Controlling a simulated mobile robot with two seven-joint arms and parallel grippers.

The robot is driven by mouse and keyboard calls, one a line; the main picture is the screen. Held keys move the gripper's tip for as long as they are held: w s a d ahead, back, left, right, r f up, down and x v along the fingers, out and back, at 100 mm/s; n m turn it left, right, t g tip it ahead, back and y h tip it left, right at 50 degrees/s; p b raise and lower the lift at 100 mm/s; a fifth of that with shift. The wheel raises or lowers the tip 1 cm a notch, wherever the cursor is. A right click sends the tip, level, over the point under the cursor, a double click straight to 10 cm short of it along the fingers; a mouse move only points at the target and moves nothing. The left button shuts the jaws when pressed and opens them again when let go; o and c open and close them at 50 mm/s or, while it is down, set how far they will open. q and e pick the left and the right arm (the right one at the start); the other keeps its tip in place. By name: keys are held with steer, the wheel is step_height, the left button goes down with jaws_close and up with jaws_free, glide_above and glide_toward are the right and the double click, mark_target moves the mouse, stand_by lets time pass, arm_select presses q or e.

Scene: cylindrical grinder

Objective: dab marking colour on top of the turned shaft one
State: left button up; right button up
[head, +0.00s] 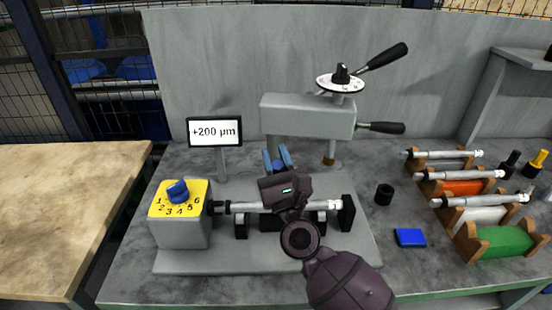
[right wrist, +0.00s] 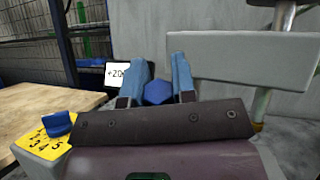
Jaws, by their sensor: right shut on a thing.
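The turned shaft (head: 247,207) lies level in the fixture on the bench, between the yellow-topped dial box on the left and a black end block on the right. Its middle is hidden by my right arm. My right gripper (head: 278,158) is over the shaft's middle, its blue fingers pointing to the back. It is shut on a small blue piece, seen between the fingers in the right wrist view (right wrist: 157,92). Most of that piece is hidden; whether it touches the shaft cannot be told. My left gripper is not in view.
A display (head: 215,131) reads +200 µm. A grey machine head (head: 305,117) with levers stands behind the gripper. A black cup (head: 384,194) and a blue pad (head: 410,237) lie right. Coloured cradles (head: 505,242) hold several shafts; the green one is empty.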

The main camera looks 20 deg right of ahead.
steer(key=shift+s+d, duration=0.25)
steer(key=shift+s, duration=0.15)
steer(key=shift+w+f+b, duration=0.1)
steer(key=shift+f+b, duration=0.35)
steer(key=shift+f, duration=0.5)
steer(key=shift+f+b, duration=0.35)
steer(key=shift+b, duration=0.15)
steer(key=shift+f+b, duration=0.6)
steer(key=shift+f, duration=0.3)
steer(key=shift+f+b, duration=0.4)
steer(key=shift+f, duration=0.2)
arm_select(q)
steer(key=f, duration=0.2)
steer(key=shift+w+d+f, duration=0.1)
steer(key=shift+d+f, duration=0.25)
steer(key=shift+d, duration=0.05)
arm_select(e)
steer(key=shift+f, duration=0.15)
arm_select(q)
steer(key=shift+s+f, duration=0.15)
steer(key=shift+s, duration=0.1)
